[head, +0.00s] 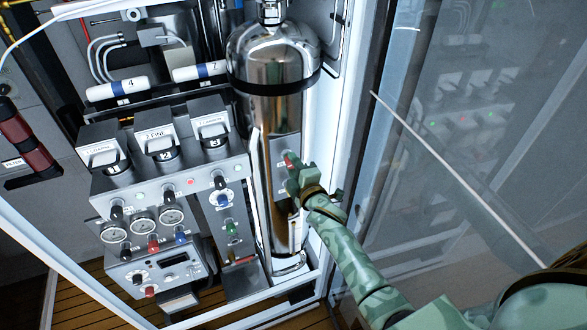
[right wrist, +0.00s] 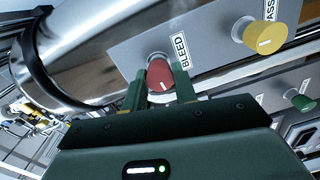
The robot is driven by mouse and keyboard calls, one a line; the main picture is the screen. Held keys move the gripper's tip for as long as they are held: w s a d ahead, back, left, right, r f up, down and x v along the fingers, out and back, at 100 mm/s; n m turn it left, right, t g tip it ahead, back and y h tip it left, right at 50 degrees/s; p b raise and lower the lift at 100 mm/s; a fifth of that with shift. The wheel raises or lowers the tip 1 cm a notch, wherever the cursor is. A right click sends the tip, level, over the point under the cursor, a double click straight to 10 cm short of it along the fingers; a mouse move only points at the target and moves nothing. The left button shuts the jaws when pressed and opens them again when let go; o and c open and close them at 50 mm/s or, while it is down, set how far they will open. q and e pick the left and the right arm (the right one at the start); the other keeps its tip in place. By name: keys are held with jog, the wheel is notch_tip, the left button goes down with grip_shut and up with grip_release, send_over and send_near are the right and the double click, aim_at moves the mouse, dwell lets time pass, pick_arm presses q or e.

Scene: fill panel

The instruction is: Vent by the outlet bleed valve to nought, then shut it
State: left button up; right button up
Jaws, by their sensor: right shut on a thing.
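The bleed valve is a red knob (right wrist: 160,75) with a white mark, beside a label reading BLEED on a grey plate (right wrist: 215,45). In the head view the red knob (head: 288,158) sits on the plate in front of the steel cylinder (head: 273,110). My right gripper (head: 292,168) reaches it from the lower right. In the right wrist view the two green fingers of the right gripper (right wrist: 160,92) are shut on the red knob, one on each side. Small gauges (head: 143,222) show on the panel at left, too small to read. My left gripper is not in view.
A yellow knob (right wrist: 259,34) and a green knob (right wrist: 299,100) are near the red one. Several switches and black knobs fill the grey panel (head: 170,185) left of the cylinder. A glass door (head: 470,130) stands at the right, close to my right arm.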

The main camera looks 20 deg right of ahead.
jog(key=shift+n+h+b, duration=0.3)
jog(key=shift+n+b, duration=1.3)
jog(key=shift+n, duration=1.9)
jog(key=o, duration=1)
jog(key=shift+c, duration=0.2)
jog(key=shift+s, duration=0.15)
jog(key=s+a+b, duration=0.1)
jog(key=s, duration=1.5)
jog(key=shift+r, duration=0.3)
jog(key=shift+a, duration=0.1)
